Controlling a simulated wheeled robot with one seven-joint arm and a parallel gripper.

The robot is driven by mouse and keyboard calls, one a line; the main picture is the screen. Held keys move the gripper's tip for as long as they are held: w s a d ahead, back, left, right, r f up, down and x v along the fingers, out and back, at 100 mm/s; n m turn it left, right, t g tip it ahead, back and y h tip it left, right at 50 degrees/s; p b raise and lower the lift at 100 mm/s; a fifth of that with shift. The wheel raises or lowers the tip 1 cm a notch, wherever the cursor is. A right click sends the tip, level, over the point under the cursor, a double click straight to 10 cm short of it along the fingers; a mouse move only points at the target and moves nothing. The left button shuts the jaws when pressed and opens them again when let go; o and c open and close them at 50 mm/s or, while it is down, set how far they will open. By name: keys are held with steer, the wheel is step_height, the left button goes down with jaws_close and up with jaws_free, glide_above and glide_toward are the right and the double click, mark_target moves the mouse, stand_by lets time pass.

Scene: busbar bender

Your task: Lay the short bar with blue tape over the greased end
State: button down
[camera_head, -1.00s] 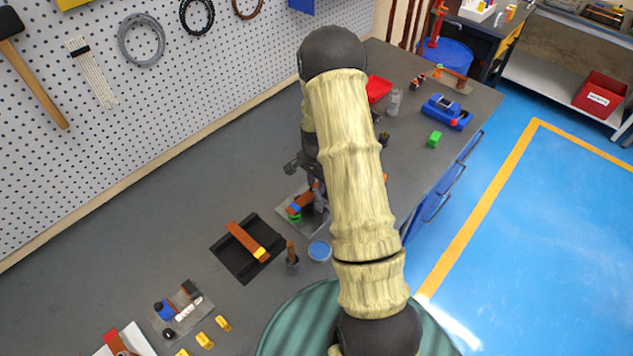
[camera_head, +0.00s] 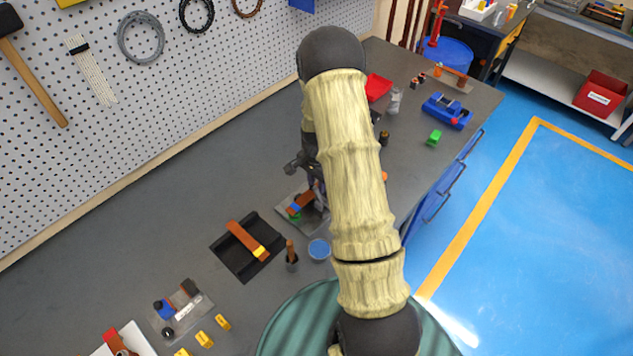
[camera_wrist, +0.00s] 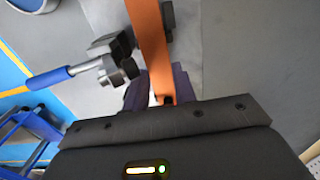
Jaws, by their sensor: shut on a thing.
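My gripper (camera_wrist: 158,92) is shut on a copper bar (camera_wrist: 150,40) in the wrist view. The bar's near end, with a dark hole, sits between the fingers, and its far end runs out of the picture at the top. In the head view a copper bar (camera_head: 306,200) with a blue band shows beside my arm, over a grey plate (camera_head: 314,222), with a small green patch close by. My arm hides the gripper there. I cannot tell whether the bar touches what is under it, and I see no grease.
A blue-handled tool (camera_wrist: 48,77) with metal blocks is left of the bar in the wrist view. A black tray (camera_head: 232,262) holds a yellow-taped copper bar (camera_head: 243,237). A pot with a brush (camera_head: 291,258) and a blue round tin (camera_head: 319,249) stand near the plate.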

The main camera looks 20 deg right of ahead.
steer(key=c, duration=1.1)
jaws_free()
steer(key=shift+o, duration=0.2)
step_height(320, 180, up, 17)
steer(key=b, duration=0.2)
steer(key=shift+r+b, duration=0.2)
steer(key=shift+b, duration=0.15)
steer(key=s+a+n+t, duration=0.1)
steer(key=s+a+n, duration=0.5)
steer(key=s, duration=0.2)
steer(key=s+a+n+t, duration=0.1)
steer(key=s+a+n, duration=0.4)
steer(key=s+n, duration=0.2)
steer(key=shift+s+a+r+n+t, duration=0.2)
steer(key=shift+s+a+n+t, duration=0.15)
steer(key=shift+s, duration=0.65)
